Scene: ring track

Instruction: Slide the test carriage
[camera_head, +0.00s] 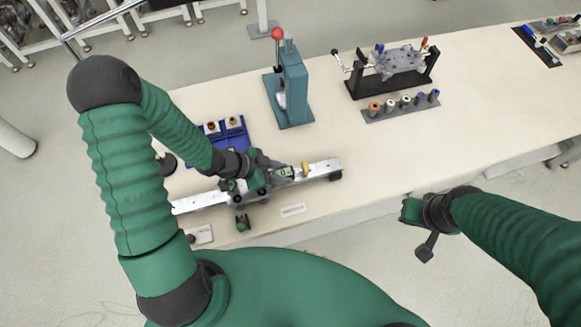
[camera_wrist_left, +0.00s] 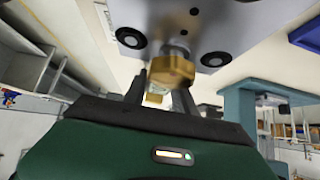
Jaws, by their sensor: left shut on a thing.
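A silver rail (camera_head: 325,168) lies along the front of the bench in the head view. A small carriage with dark parts (camera_head: 240,197) sits partway along it, largely covered by my left gripper (camera_head: 262,182). In the left wrist view, a brass knob (camera_wrist_left: 172,70) is between the fingers of my left gripper (camera_wrist_left: 160,97), which is shut on it. The knob is below a grey metal plate (camera_wrist_left: 175,22) with dark round fittings. My right gripper (camera_head: 412,212) is off the bench's front edge, apart from the rail; its fingers are unclear.
A blue tray (camera_head: 235,130) with small parts is behind the rail. A teal press (camera_head: 293,90) with a red knob stands farther back. A black fixture (camera_head: 365,84) and a grey rack of plugs (camera_head: 400,108) are to the right. The bench right of the rail is clear.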

